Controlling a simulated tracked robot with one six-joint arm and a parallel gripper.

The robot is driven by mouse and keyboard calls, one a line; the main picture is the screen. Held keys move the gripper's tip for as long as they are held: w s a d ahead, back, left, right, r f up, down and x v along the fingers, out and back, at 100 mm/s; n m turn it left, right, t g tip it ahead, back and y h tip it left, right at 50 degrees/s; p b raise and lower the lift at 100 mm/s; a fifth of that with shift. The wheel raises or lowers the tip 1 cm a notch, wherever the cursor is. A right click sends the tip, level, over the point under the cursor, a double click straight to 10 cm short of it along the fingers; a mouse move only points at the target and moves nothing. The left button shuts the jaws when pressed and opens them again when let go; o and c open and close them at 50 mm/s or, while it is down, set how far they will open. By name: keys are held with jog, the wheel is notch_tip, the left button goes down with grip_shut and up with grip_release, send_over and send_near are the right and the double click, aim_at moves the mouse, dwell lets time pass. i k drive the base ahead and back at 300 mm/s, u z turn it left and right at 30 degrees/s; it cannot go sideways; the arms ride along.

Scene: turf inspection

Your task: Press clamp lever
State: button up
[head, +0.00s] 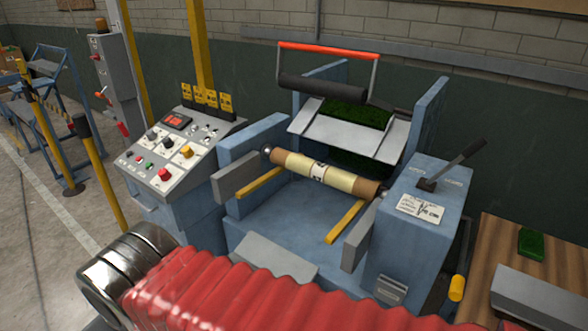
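A lever with a dark handle (461,162) rises from a slot on top of the blue housing (405,245) at the right of the machine. It tilts up and to the right. White markings lie beside the slot, too small to read, so I cannot confirm that it is the clamp lever. A roll (320,172) with a pale wrap and brown ends lies across the machine between two grey side plates. My gripper is not in view. My red ribbed arm cover fills the bottom of the view and hides the machine's lower front.
A control panel (180,150) with buttons and a red display stands left of the machine. A dark roller (322,88) under a red bar is above the roll. A wooden table (515,240) with a green piece is at right. Yellow posts stand at left.

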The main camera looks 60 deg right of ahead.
aim_at(480, 141)
jog(key=z, duration=1.85)
